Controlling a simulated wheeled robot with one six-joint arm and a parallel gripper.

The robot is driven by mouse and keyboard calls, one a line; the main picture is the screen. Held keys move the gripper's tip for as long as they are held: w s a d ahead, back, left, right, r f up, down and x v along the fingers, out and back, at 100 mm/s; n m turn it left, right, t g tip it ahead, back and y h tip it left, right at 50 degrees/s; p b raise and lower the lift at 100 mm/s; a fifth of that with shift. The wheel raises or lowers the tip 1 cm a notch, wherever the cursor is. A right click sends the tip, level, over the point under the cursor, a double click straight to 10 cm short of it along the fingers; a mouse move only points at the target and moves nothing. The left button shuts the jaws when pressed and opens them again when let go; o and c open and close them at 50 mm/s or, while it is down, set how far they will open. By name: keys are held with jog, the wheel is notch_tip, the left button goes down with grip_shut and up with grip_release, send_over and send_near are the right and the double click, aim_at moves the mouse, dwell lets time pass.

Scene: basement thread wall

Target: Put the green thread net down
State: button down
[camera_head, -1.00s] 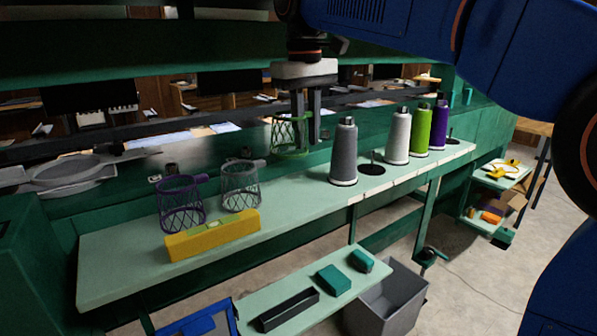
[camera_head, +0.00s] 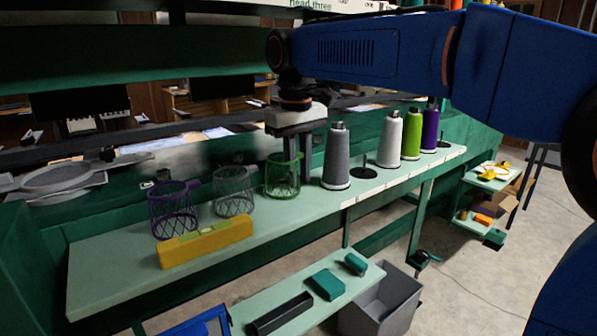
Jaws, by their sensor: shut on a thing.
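The green thread net (camera_head: 282,178) is a green wire basket with an open top. It is upright at the pale green shelf (camera_head: 110,262), right of the grey net and left of the grey thread cone. Its base appears at the shelf surface; I cannot tell for certain whether it touches. My gripper (camera_head: 294,165) points straight down and is shut on the green net at its right side. One finger shows behind or in the net and the other to its right.
A purple net (camera_head: 173,212) and a grey net (camera_head: 233,192) stand left, behind a yellow level (camera_head: 205,243). A grey cone (camera_head: 336,158) stands close right of my gripper. White (camera_head: 389,140), green (camera_head: 411,136) and purple (camera_head: 429,130) cones stand farther right. The shelf's left end is clear.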

jog(key=shift+f, duration=0.15)
jog(key=c, duration=1.6)
grip_release()
jog(key=r, duration=1.1)
jog(key=shift+s+a+r, duration=0.15)
jog(key=shift+a+r, duration=0.05)
jog(key=shift+r, duration=0.5)
